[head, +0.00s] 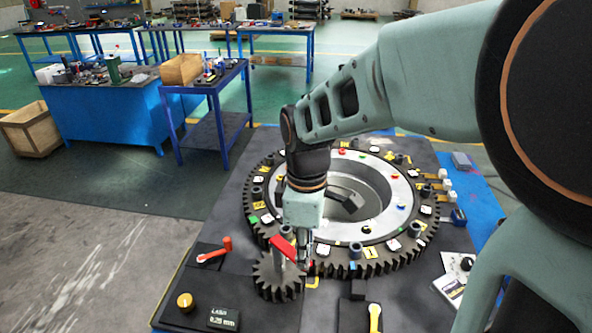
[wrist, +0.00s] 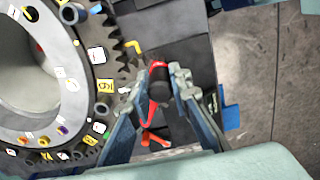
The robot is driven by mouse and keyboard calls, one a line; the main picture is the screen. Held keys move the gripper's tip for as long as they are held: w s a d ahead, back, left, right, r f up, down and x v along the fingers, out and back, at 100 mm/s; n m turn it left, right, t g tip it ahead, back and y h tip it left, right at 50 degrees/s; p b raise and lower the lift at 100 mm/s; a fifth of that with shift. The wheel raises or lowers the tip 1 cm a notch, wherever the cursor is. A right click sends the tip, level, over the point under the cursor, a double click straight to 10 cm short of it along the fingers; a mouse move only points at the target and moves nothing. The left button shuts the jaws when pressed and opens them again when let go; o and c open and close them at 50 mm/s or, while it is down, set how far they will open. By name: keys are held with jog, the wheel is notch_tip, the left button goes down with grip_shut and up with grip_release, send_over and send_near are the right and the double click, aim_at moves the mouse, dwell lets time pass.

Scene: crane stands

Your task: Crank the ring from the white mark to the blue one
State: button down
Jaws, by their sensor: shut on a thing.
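A large toothed ring (head: 372,268) lies flat on a dark bench, with white, yellow, green, red and blue marks on its top; part of it shows in the wrist view (wrist: 78,92). A small gear (head: 278,283) stands against its near left edge, with a red crank arm (head: 283,248) above it. My gripper (head: 304,262) is over the ring's near left edge. In the wrist view my gripper (wrist: 160,84) is shut on the dark crank grip (wrist: 158,86) at the end of the red arm (wrist: 153,113). A yellow pointer (head: 313,283) sits by the ring's teeth. Which marks matter is unclear.
A red lever (head: 215,252) and a yellow knob (head: 185,301) are on the bench's left, with a yellow lever (head: 375,317) at the front. Cards (head: 452,287) lie at the right. Blue workbenches (head: 110,112) stand behind.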

jog(key=w+d+n+p, duration=0.2)
jog(key=w+n, duration=0.4)
jog(key=n, duration=0.3)
jog(key=shift+d, duration=0.25)
jog(key=shift+w, duration=0.1)
dwell(0.3)
jog(key=c, duration=1.8)
grip_release()
jog(key=shift+o, duration=0.2)
jog(key=shift+r, duration=0.1)
notch_tip(320, 180, up, 12)
